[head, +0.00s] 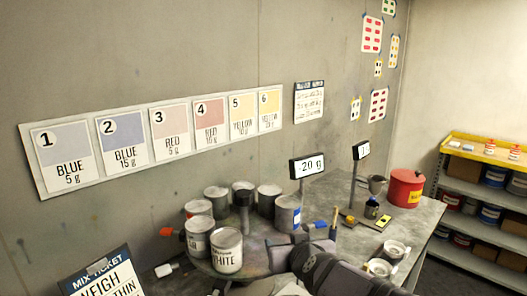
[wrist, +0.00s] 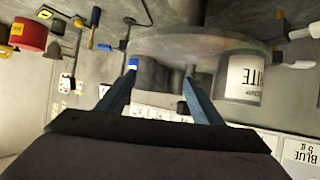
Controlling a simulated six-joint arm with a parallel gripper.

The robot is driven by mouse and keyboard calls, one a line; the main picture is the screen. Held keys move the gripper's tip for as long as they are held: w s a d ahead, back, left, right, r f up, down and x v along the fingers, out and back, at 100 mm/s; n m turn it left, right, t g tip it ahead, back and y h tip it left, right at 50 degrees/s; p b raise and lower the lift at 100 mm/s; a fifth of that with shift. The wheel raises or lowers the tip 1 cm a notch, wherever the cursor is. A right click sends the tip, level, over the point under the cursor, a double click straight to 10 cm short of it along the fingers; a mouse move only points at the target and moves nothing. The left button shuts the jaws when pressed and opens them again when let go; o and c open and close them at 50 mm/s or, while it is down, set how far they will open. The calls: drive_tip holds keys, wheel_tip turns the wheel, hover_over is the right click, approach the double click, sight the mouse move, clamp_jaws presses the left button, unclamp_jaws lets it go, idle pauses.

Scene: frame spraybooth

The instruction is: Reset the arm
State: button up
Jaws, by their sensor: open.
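My gripper (wrist: 158,77) is open in the wrist view, its two blue-grey fingers spread wide. I see nothing held between them; a grey can and a dark post show beyond. In the head view my dark arm (head: 325,272) reaches in from the bottom, low beside the round can stand (head: 208,268), and the fingertips are hard to make out there. The wrist view is upside down, with a can labelled WHITE (wrist: 243,78) just right of the fingers. Whether the fingers touch anything cannot be told.
Several grey cans crowd the stand, including the WHITE can (head: 227,252) at its front. A scale display (head: 307,166) reads -20 g. A red can (head: 406,188) and small pots (head: 380,267) stand on the bench. A mix ticket (head: 97,274) stands lower left; shelves (head: 480,205) are at right.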

drive_tip(key=s+d+f+g, duration=0.1)
drive_tip(key=s+f+g, duration=0.2)
drive_tip(key=s+f, duration=0.3)
drive_tip(key=s+d+f+g+b, duration=0.1)
drive_tip(key=s+d+f+g, duration=0.1)
drive_tip(key=s+f, duration=0.4)
drive_tip(key=s+d+f+m+g, duration=0.1)
drive_tip(key=s+d+f+g, duration=0.1)
drive_tip(key=s+f+g, duration=0.2)
drive_tip(key=shift+s+d+f+h, duration=0.1)
drive_tip(key=shift+s+f+h, duration=0.05)
drive_tip(key=shift+s+f, duration=0.45)
drive_tip(key=shift+s+f+h, duration=0.1)
drive_tip(key=shift+s+f, duration=0.3)
drive_tip(key=shift+f, duration=0.45)
drive_tip(key=shift+s+d+f+h, duration=0.1)
drive_tip(key=shift+s+f+h, duration=0.05)
drive_tip(key=shift+s+f, duration=0.45)
drive_tip(key=s+d+f+m+g+h, duration=0.1)
drive_tip(key=s+d+f+g, duration=0.2)
drive_tip(key=s, duration=0.5)
drive_tip(key=shift+s+d+f+b, duration=0.2)
drive_tip(key=shift+d+f+b, duration=0.05)
drive_tip(key=shift+d+b, duration=0.1)
